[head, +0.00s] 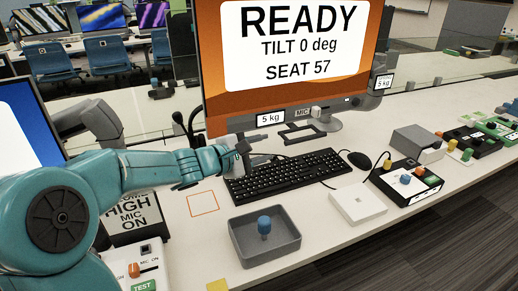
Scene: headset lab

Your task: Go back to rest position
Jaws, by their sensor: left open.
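My left arm is teal and reaches in from the left over the desk. My left gripper (262,148) is grey and small in the head view. It is open, with nothing seen between its fingers. It hangs in front of the monitor's lower edge, by the far left part of the black keyboard (290,174). I cannot tell whether it touches anything. My right gripper is not in view.
A large monitor (290,85) reading READY stands behind the gripper. A grey tray (238,246) with a blue knob-like piece (264,225) sits in front. A white box (357,203), mouse (360,160) and button box (405,182) lie right. An orange-outlined square (202,203) is bare.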

